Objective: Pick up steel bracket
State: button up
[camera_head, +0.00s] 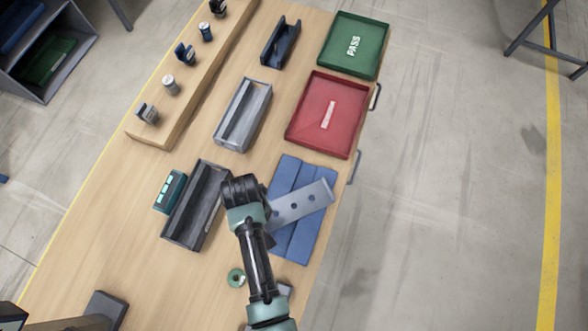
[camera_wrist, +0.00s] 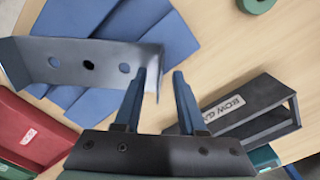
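The steel bracket (camera_head: 303,203) is a grey plate with several holes and bent-up ends. It lies across the blue mat (camera_head: 289,176) in the head view, one end towards my gripper (camera_head: 268,222). In the wrist view the bracket (camera_wrist: 104,68) spans the upper left, with its near flange between the fingertips of my gripper (camera_wrist: 160,74). The fingers are apart, and a gap shows between the flange and the right finger. My wrist hides part of the near end in the head view.
A dark open bin (camera_head: 185,222) stands left of my gripper, with a teal device (camera_head: 170,191) beside it. A red tray (camera_head: 302,138) and a green PASS tray (camera_head: 331,60) lie beyond the mat. A green ring (camera_head: 236,277) lies near my arm.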

grip_shut()
dwell(1.4)
